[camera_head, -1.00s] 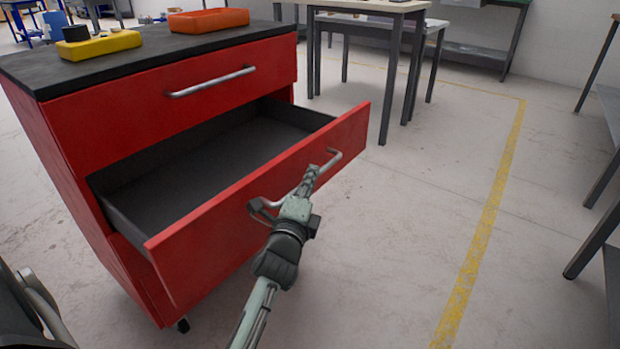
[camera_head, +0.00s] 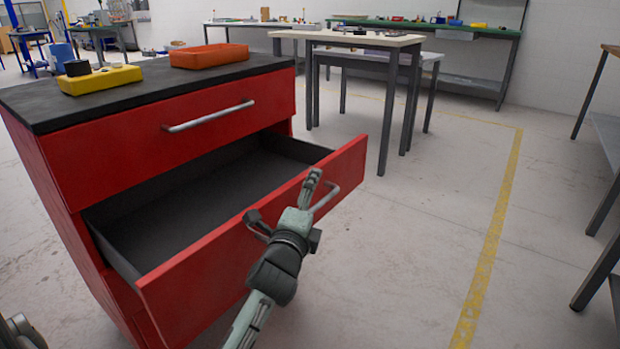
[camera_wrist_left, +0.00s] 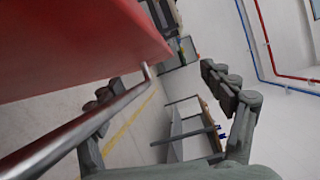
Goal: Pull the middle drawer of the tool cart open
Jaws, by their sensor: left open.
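The red tool cart (camera_head: 60,150) stands at the left with a black top. Its middle drawer (camera_head: 205,285) is pulled well out, and its dark, empty inside (camera_head: 190,195) shows. The drawer's metal bar handle (camera_head: 327,198) is partly hidden by my left gripper (camera_head: 285,205). That gripper is open at the drawer front. In the left wrist view the handle (camera_wrist_left: 60,140) crosses in front of one spread finger, close to it; the other finger is well clear. I cannot tell whether finger and bar touch. My right gripper is not in view.
The closed top drawer (camera_head: 230,105) has its own handle. A yellow tray (camera_head: 105,80) and an orange tray (camera_head: 208,55) sit on the cart top. A table (camera_head: 350,38) stands behind the cart. Floor with a yellow line (camera_head: 490,245) is clear at the right.

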